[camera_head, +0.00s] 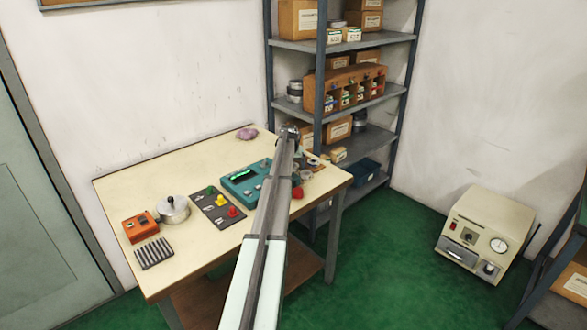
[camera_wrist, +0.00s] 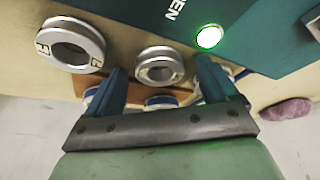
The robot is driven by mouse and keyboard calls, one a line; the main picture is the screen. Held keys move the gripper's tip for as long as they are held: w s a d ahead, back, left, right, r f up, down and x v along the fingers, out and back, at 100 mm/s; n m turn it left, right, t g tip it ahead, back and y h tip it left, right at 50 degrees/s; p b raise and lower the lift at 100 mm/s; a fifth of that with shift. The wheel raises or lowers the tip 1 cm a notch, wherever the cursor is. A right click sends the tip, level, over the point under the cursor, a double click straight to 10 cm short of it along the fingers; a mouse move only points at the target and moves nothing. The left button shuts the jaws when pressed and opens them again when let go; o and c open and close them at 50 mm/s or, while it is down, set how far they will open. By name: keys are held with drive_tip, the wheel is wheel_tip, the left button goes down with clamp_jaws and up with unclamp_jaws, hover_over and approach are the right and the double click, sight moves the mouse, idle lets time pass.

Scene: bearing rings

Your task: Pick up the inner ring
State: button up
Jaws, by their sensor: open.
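In the wrist view my gripper (camera_wrist: 160,72) is open, its two blue fingers apart and nothing held. A small metal ring (camera_wrist: 142,71) shows between and beyond the fingertips, with no clear contact. A larger metal ring (camera_wrist: 48,46) with letters on its face lies to the left. Parts of other rings show below and behind the fingers, one of them (camera_wrist: 160,102) between the finger bases. I cannot tell for certain which ring is the inner ring. In the head view my arm reaches over the table's right side and largely hides the gripper and rings.
A teal device (camera_head: 240,186) with a green light stands close to the fingers. A dark button panel (camera_head: 216,206), a pot-like metal part (camera_head: 173,211) and an orange box (camera_head: 139,227) stand to the left. A purple lump (camera_head: 247,133) lies at the back. A shelf (camera_head: 345,43) rises behind the table.

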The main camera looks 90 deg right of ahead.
drive_tip(key=c, duration=1.3)
drive_tip(key=shift+r, duration=0.15)
wheel_tip(320, 180, up, 9)
drive_tip(key=shift+n, duration=0.5)
drive_tip(key=w+a+r, duration=0.1)
drive_tip(key=w, duration=0.3)
drive_tip(key=w+a+r, duration=0.1)
drive_tip(key=w+a, duration=0.1)
drive_tip(key=w, duration=0.2)
drive_tip(key=w+a+r, duration=0.1)
drive_tip(key=w+a, duration=0.1)
drive_tip(key=w, duration=0.2)
drive_tip(key=shift+w+r, duration=0.1)
drive_tip(key=shift+w, duration=0.15)
drive_tip(key=shift+s+a+m, duration=0.1)
drive_tip(key=shift+s+m, duration=0.05)
drive_tip(key=shift+m, duration=0.35)
